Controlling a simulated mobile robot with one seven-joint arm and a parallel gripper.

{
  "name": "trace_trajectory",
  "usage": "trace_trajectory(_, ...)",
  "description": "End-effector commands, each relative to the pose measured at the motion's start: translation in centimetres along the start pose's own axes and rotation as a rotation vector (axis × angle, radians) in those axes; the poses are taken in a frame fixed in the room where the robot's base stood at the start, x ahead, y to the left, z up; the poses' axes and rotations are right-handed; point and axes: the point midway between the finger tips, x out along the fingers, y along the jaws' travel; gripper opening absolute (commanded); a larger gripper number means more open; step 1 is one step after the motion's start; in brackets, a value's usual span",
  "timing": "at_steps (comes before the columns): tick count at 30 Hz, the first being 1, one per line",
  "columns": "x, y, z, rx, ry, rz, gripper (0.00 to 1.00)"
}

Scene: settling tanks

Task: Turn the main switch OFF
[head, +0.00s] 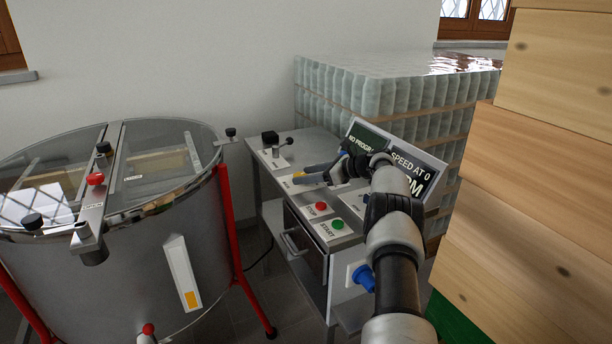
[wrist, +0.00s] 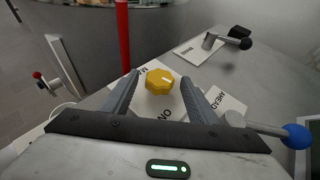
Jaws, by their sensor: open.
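A yellow scalloped rotary knob (wrist: 159,80) sits on a white label plate on the grey panel, and I take it for the main switch. Its white pointer mark is towards the upper right in the wrist view. The letters "ON" show upside down below it; another word at upper left is mostly hidden by a finger. My gripper (wrist: 158,92) is open, with one finger on each side of the knob. I cannot tell whether they touch it. In the head view my gripper (head: 312,174) is low over the panel, with little of the knob visible.
The panel (head: 344,231) carries a red STOP button (head: 320,206), a green START button (head: 337,224) and a black-knobbed lever (head: 272,140). A blue-ended lever (wrist: 296,135) is close right of my gripper. A steel drum (head: 130,262) stands left; wooden boxes (head: 545,190) crowd the right.

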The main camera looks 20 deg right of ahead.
Motion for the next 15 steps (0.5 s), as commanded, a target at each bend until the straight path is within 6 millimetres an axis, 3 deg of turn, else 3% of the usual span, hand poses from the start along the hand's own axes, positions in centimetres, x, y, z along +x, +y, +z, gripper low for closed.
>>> trace_trajectory(15, -9.9, -0.1, 0.2, 0.0, 0.0, -0.003, 0.54)
